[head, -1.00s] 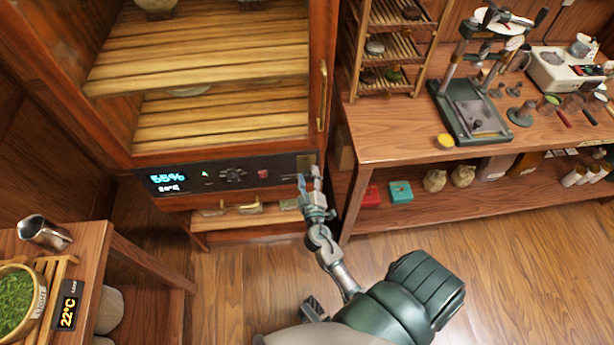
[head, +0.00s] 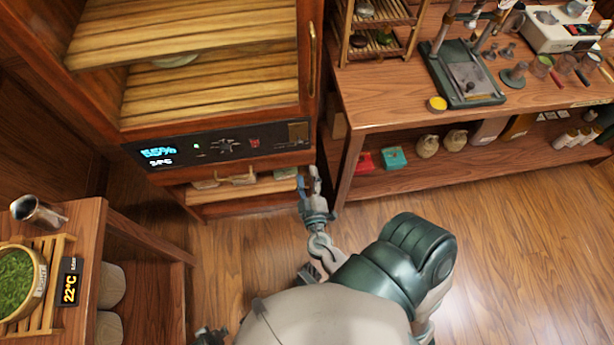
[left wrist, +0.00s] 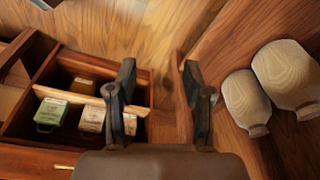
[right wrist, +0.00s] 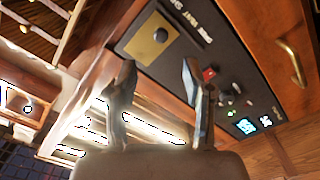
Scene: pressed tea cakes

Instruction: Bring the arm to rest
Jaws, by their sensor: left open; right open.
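My right gripper (head: 309,182) is open and empty in the head view, in front of the wooden cabinet's lower right corner, below the control panel (head: 225,146). In the right wrist view, the open fingers of my right gripper (right wrist: 160,90) have the panel (right wrist: 195,55) with its knob and red button behind them. I cannot tell the exact gap, but nothing is held. In the left wrist view, my left gripper (left wrist: 158,85) is open with nothing between its fingers, above wood surfaces. In the head view, I cannot make out the left gripper clearly.
The cabinet's slatted shelves (head: 215,95) stand open at the left. A workbench (head: 400,105) with a press (head: 465,75) is at the right. A side table (head: 85,225) with a tea basket (head: 40,280) is at the lower left. Floor (head: 500,230) is clear at right.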

